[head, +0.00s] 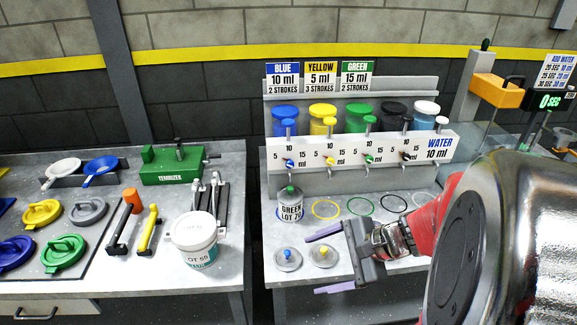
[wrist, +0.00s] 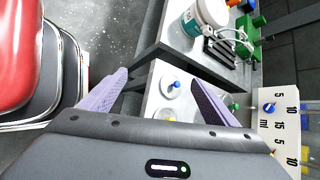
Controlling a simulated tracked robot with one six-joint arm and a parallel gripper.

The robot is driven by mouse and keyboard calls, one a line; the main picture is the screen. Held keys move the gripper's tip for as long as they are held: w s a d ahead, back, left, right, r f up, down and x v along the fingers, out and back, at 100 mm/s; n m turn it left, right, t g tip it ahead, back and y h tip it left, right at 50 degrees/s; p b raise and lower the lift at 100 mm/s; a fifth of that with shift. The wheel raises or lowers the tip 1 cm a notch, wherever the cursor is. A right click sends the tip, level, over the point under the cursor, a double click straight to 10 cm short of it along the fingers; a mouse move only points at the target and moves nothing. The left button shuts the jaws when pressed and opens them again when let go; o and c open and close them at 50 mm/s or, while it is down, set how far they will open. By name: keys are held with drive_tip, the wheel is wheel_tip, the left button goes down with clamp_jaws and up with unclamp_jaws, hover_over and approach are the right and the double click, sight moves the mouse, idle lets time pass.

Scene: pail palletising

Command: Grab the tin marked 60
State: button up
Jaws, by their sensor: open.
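A small grey tin (head: 290,211) with a green knob on its lid stands on the right bench. Its label reads GREEN and LOT, with a number I cannot read surely. I cannot make out a clear 60 on either. My gripper (head: 311,265) is open and empty, just right of and nearer than the grey tin. Its two purple fingers spread apart in the wrist view (wrist: 160,78).
Two round lids with blue (head: 288,259) and yellow (head: 323,256) knobs lie below the tin. A dispenser panel (head: 350,160) with several taps and paint jars stands behind. A gap separates the benches. A large shiny drum-like body fills the right foreground.

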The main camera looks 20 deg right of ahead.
drive_tip(key=s+d+f+m+t+h, duration=0.1)
drive_tip(key=d+f+m+t+h, duration=0.2)
drive_tip(key=d+m, duration=0.5)
drive_tip(key=s+d+f+m+t+h, duration=0.2)
drive_tip(key=d+m, duration=0.7)
drive_tip(key=d, duration=0.6)
drive_tip(key=shift+s+d+f+t+h, duration=0.25)
drive_tip(key=shift+f+t+h, duration=0.35)
drive_tip(key=shift+f+t, duration=0.5)
drive_tip(key=shift+w+r, duration=0.1)
drive_tip(key=shift+x, duration=4.15)
drive_tip(key=shift+w+a, duration=0.1)
drive_tip(key=shift+a+x, duration=0.15)
drive_tip(key=shift+x, duration=1.1)
drive_tip(key=shift+a+x, duration=0.1)
drive_tip(key=shift+x, duration=1.2)
drive_tip(key=shift+r, duration=0.1)
